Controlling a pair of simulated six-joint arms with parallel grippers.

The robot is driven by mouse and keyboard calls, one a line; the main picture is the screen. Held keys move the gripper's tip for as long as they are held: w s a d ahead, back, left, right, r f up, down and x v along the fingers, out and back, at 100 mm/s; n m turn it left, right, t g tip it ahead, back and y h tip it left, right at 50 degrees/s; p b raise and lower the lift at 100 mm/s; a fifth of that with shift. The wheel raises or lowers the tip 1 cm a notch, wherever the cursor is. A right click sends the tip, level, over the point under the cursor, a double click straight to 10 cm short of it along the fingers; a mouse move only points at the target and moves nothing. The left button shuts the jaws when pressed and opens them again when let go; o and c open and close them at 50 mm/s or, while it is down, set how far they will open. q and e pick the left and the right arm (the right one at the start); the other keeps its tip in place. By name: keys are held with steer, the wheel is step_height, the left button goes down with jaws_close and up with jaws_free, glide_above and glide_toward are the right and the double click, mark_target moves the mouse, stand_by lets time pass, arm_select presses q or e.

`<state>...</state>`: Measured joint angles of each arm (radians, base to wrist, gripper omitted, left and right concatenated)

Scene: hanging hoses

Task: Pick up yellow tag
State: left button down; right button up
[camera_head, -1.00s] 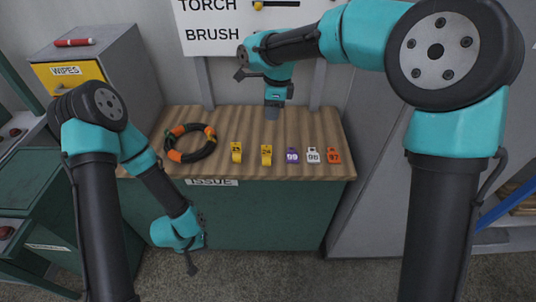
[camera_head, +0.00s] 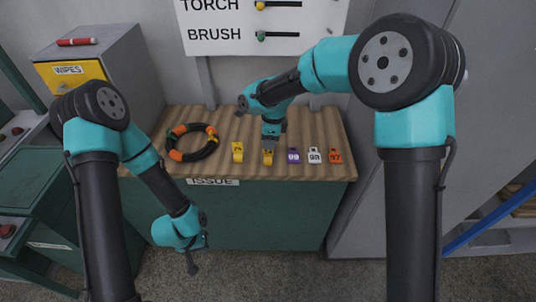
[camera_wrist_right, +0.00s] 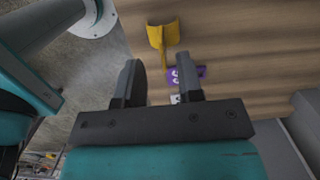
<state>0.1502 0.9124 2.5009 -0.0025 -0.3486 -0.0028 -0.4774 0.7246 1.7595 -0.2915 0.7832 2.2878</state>
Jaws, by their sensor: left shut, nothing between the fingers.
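Two yellow tags stand on the wooden counter, a left one (camera_head: 237,152) and a right one (camera_head: 268,157). My right gripper (camera_head: 271,143) is low over the counter, just behind the right yellow tag. In the right wrist view its two fingers (camera_wrist_right: 157,72) are apart with nothing gripped between them. A yellow tag (camera_wrist_right: 163,36) shows beyond the fingertips there, apart from them. My left gripper (camera_head: 192,264) hangs shut and empty in front of the green counter, below its top.
A purple tag (camera_head: 293,156), a white tag (camera_head: 314,156) and an orange tag (camera_head: 334,156) stand to the right of the yellow ones. A black hose ring with orange bands (camera_head: 192,142) lies at the left. The counter top (camera_head: 227,120) is clear behind the tags.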

mark_target(267, 155)
steer(key=shift+f, duration=0.15)
steer(key=shift+w+a+f, duration=0.1)
steer(key=shift+f, duration=1.15)
steer(key=shift+w+a+f, duration=0.1)
steer(key=shift+f, duration=1.1)
steer(key=shift+c, duration=0.5)
jaws_close()
